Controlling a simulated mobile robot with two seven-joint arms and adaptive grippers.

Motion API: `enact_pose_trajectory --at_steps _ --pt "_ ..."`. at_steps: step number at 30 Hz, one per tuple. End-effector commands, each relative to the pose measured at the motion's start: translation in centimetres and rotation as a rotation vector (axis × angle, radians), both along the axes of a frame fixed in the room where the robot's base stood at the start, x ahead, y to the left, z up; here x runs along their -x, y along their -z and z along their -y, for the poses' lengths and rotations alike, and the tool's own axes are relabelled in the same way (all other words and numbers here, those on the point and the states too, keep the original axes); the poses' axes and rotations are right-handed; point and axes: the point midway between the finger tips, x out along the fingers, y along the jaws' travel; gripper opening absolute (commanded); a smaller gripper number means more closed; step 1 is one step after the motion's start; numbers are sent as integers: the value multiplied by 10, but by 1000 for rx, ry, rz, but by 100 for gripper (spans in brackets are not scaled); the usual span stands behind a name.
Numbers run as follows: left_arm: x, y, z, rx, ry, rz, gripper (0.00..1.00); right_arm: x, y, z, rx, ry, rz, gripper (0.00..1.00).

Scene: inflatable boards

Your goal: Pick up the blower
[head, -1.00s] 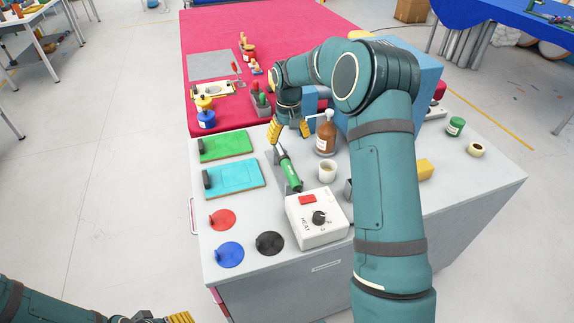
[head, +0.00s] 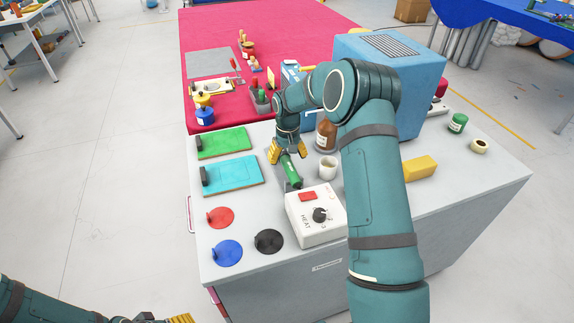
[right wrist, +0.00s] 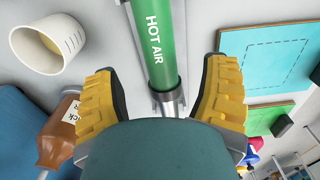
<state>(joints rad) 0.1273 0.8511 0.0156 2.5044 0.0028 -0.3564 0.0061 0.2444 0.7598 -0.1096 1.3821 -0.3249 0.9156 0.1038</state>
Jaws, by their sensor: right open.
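The blower (head: 292,171) is a green cylinder lying on the grey worktop, just behind the white heat box (head: 325,228). In the right wrist view the blower (right wrist: 158,45) carries the words "HOT AIR" and has a grey metal part at its lower end. My right gripper (head: 288,153) is open above the blower's far part, its yellow fingers (right wrist: 162,85) on either side of it with visible gaps. My left gripper (head: 166,319) shows only partly at the bottom edge, apart from the worktop; its opening is cut off.
A white cup (head: 327,169) and a brown bottle (head: 325,136) stand close right of the gripper. Green (head: 223,143) and cyan (head: 230,176) boards lie to the left. A blue box (head: 400,75) stands behind. Red, blue and black discs lie at front left.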

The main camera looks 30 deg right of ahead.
Motion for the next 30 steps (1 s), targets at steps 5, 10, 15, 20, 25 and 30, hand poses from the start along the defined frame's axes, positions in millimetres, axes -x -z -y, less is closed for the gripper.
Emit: enact_pose_trajectory --at_steps 5,10,15,20,25,30 --pt "1 5 0 0 2 -3 65 -4 28 0 -1 0 -3 73" --pt "2 7 0 1 4 -5 65 -4 43 0 0 -1 0 73" --pt "2 6 0 1 4 -5 65 -4 42 0 0 0 1 73" --pt "2 6 0 1 4 -5 65 -4 42 0 0 0 0 29" --pt "2 6 0 1 4 -5 65 -4 42 0 0 0 0 1" --pt "2 6 0 1 4 -5 65 -5 42 0 0 0 1 0"
